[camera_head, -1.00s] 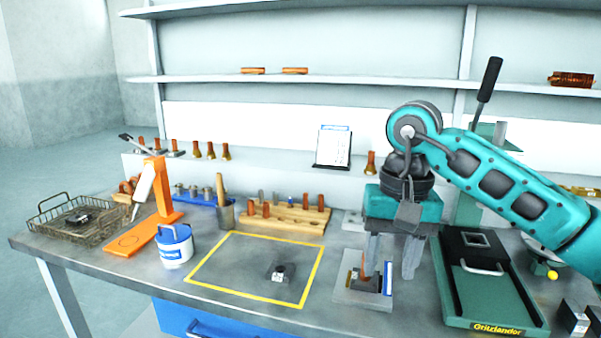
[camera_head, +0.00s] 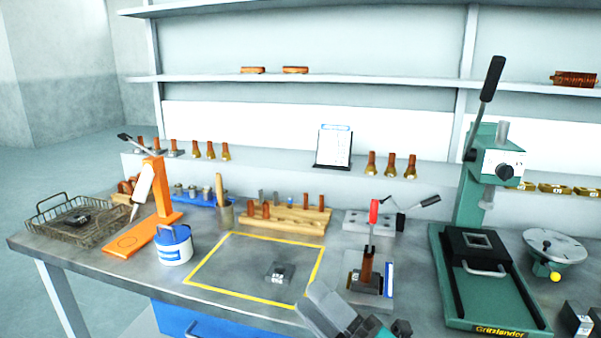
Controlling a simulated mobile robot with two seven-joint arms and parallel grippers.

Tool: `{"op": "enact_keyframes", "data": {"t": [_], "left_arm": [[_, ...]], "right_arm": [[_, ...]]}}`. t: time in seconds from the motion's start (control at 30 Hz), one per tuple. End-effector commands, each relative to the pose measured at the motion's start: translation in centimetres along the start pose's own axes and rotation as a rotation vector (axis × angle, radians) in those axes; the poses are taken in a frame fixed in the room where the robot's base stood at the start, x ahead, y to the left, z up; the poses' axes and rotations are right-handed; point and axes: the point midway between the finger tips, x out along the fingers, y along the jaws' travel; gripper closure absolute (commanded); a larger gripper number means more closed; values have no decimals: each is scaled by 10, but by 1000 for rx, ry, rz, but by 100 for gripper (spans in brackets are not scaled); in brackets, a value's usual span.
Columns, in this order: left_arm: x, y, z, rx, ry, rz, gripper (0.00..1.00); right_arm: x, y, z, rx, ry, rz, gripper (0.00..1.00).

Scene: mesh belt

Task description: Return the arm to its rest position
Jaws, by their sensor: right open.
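My right gripper (camera_head: 348,316) shows at the bottom edge of the head view, right of centre. Only its grey and teal parts show, and the rest of the arm is cut off by the frame. It is open, and I see nothing held in it. I cannot tell the gap between gripper and fixture. My left gripper is not in view.
A green press (camera_head: 487,285) with a black lever stands at the right. A yellow-outlined area (camera_head: 225,268) holds a small dark block (camera_head: 280,273). A white-and-blue tub (camera_head: 174,247), orange stand (camera_head: 140,240) and wire basket (camera_head: 88,233) sit at the left.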

Motion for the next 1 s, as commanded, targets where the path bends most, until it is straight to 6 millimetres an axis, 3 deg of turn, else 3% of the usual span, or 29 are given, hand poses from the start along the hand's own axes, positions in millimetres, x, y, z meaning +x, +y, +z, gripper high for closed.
{"op": "enact_keyframes", "data": {"t": [0.1, 0.2, 0.4, 0.5, 0.67, 1.0], "left_arm": [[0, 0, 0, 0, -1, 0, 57], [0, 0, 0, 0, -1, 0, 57], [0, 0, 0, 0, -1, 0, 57], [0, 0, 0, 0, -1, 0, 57], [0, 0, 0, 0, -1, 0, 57], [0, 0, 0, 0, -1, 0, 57]], "right_arm": [[-58, -47, 25, 401, -319, -128, 52], [-121, -88, 32, 724, -596, -212, 52], [-239, -144, 7, 1210, -1072, -301, 52], [-278, -156, -10, 1349, -1229, -315, 52], [-306, -162, -24, 1451, -1350, -320, 52], [-307, -163, -25, 1455, -1355, -319, 52]]}}
